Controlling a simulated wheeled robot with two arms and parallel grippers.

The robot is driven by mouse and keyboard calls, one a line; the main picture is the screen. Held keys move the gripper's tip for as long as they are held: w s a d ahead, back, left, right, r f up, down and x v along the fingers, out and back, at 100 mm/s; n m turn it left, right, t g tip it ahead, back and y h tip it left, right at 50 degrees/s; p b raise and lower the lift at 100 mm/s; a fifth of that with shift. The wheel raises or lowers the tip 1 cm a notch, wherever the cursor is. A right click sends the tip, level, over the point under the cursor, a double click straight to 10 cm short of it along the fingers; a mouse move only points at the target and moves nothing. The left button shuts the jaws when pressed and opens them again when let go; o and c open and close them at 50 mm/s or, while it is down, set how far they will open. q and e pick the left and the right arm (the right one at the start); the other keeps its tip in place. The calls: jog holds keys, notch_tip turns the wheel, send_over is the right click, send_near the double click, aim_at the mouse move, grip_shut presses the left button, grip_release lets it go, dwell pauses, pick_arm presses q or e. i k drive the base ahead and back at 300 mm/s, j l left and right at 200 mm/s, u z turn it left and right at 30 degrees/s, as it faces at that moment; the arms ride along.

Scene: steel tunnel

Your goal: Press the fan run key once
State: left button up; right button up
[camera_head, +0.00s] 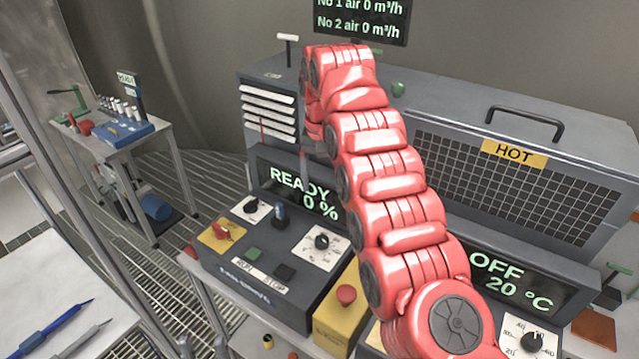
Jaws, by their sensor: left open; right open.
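The fan control box (330,290) stands on the bench, left of centre. On its top is a green square key (254,252) above a white label that appears to read RUN. A dark square key (285,272) is to its right, above what looks like STOP. The display (290,188) behind reads READY and 0 %. My red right arm rises from the lower right, bends over at the top and comes down behind the box's display area. Its gripper is hidden or cannot be made out. My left gripper is not in view. Both keys are uncovered.
Beside the green key are a red knob on yellow (221,231), a white dial (321,242) and a blue-topped switch (281,213). A red mushroom button (346,294) stands on a yellow box. A caged heater (520,160) marked HOT is at right.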

aim_at(254, 254)
jog(key=k+j, duration=1.2)
jog(key=j, duration=0.15)
